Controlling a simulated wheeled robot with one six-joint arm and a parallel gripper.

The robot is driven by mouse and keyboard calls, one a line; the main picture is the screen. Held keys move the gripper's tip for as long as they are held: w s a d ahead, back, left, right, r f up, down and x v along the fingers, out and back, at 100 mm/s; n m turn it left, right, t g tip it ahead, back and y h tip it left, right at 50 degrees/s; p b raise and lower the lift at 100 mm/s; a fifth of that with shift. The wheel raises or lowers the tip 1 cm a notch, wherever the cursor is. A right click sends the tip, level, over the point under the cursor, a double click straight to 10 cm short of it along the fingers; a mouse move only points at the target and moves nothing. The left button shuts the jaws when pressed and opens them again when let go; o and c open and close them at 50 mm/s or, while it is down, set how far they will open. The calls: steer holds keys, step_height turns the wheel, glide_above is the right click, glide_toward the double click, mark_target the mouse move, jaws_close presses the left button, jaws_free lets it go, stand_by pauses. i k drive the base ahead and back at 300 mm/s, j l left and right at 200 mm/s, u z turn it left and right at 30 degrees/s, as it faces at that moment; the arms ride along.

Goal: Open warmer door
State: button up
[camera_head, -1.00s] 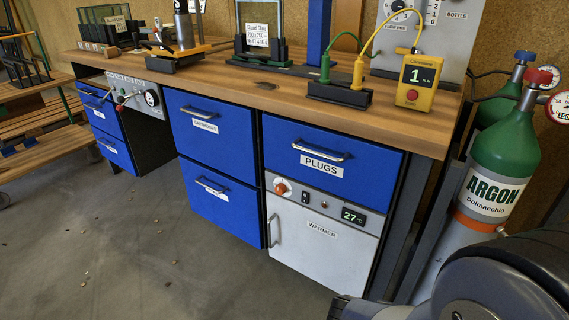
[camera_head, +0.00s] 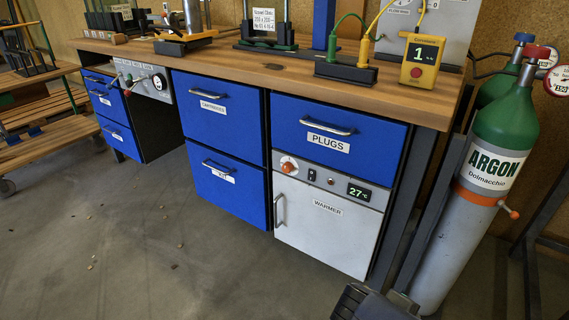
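The warmer (camera_head: 327,223) is a light grey unit at the lower right of the bench, under the blue PLUGS drawer. Its door is shut, with a WARMER label on its upper part. A vertical bar handle (camera_head: 279,211) is at the door's left edge, and nothing touches it. Above the door a control panel (camera_head: 330,181) carries an orange-red knob (camera_head: 288,166), a switch and a display reading 27 °C.
The PLUGS drawer (camera_head: 337,135) and the other blue drawers (camera_head: 220,108) are shut. A green and grey argon cylinder (camera_head: 480,190) stands right of the bench, with a valve sticking out. The floor (camera_head: 190,255) before the warmer and drawers is largely clear, with small scattered bits.

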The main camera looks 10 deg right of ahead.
mark_target(340, 232)
steer(key=i+j+z, duration=0.2)
steer(key=i+j, duration=0.5)
steer(key=i, duration=0.15)
